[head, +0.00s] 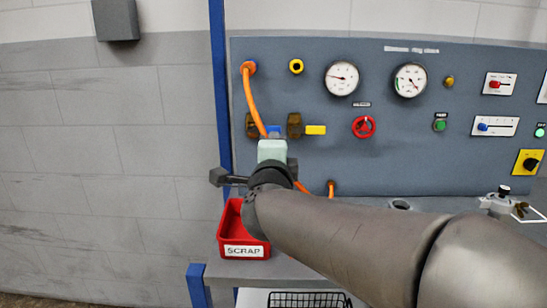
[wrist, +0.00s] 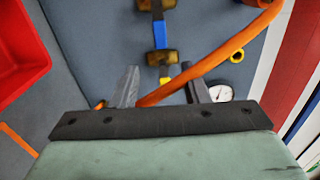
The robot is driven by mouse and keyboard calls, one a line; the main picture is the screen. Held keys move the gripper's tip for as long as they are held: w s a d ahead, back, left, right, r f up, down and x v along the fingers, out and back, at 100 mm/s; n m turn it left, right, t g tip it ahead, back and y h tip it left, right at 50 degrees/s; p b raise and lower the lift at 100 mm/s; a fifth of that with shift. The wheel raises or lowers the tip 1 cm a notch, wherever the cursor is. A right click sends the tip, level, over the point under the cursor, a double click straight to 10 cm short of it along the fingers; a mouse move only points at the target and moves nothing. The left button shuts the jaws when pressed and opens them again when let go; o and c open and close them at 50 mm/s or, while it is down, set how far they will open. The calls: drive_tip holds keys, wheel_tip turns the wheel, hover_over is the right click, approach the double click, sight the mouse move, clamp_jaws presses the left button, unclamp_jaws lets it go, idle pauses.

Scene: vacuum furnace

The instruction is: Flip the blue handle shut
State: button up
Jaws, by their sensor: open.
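The blue handle (head: 273,131) is on the grey panel, a short bar lying level beside the left brass valve (head: 252,125). My arm's pale green hand partly covers it in the head view. In the wrist view the blue handle (wrist: 159,34) shows whole between two brass valves, beyond my fingers and apart from them. My gripper (wrist: 160,86) is open, with its two grey fingers spread and no part of the handle between them. The fingertips are hidden in the head view.
An orange hose (head: 254,100) hangs from the panel and crosses the finger area in the wrist view (wrist: 205,65). A yellow handle (head: 316,130) sits right of the second brass valve (head: 294,125). A red scrap bin (head: 232,226) stands below left. A red handwheel (head: 363,127) is farther right.

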drive_tip(key=s, duration=0.3)
drive_tip(key=shift+s, duration=0.4)
